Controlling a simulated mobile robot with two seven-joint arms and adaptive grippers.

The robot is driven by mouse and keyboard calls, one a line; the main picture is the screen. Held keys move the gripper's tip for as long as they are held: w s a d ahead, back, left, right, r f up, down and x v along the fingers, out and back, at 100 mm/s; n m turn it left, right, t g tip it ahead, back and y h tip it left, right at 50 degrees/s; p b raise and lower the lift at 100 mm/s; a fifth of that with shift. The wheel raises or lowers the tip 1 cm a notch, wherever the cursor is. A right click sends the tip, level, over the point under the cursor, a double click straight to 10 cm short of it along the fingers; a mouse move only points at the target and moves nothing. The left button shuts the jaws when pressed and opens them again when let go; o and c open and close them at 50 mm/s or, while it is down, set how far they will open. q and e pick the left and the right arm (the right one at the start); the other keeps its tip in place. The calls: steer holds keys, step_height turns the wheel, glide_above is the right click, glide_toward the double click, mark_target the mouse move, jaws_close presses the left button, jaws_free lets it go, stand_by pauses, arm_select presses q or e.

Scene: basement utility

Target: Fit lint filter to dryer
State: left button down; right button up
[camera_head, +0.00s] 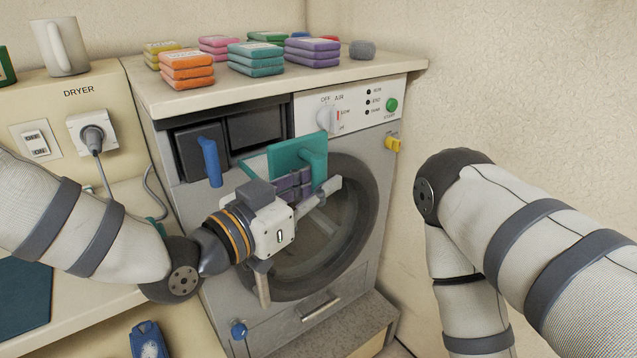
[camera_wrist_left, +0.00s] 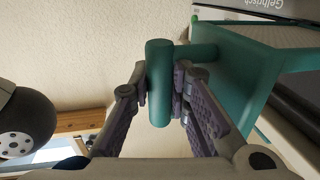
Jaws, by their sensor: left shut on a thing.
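My left gripper (camera_head: 305,178) is shut on the filter's handle. In the left wrist view the handle (camera_wrist_left: 159,84) sits between both finger pads, and the filter body (camera_wrist_left: 232,75) extends to the right. A dark recess (camera_head: 258,124) is at the dryer's upper left, above and behind the filter; the filter appears outside it. Beside the recess is a dark panel with a blue handle (camera_head: 210,162). My right gripper is out of view.
Stacked coloured bars (camera_head: 187,70) and a grey lump (camera_head: 362,49) lie on the dryer top. A white mug (camera_head: 60,46) and a plugged socket (camera_head: 92,133) are at left. The round door is closed.

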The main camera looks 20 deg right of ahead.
mark_target(297, 169)
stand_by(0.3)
arm_select(q)
steer(key=shift+w+a+b, duration=0.35)
steer(key=shift+w, duration=0.55)
steer(key=shift+w+a+b, duration=0.3)
steer(key=shift+w, duration=0.65)
steer(key=shift+w+a+b, duration=0.35)
steer(key=shift+w, duration=0.55)
steer(key=shift+w+a+b, duration=0.2)
steer(key=shift+w+b, duration=0.05)
steer(key=shift+w, duration=0.3)
steer(key=shift+w+a+b, duration=0.2)
steer(key=shift+w, duration=0.35)
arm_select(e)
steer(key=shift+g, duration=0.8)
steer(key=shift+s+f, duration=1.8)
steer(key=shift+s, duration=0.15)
arm_select(q)
steer(key=shift+w, duration=0.1)
steer(key=shift+w+a+b, duration=0.25)
steer(key=shift+w+b, duration=0.1)
steer(key=shift+w, duration=0.25)
steer(key=shift+w+a+b, duration=0.2)
steer(key=shift+w+b, duration=0.1)
steer(key=shift+w, duration=0.25)
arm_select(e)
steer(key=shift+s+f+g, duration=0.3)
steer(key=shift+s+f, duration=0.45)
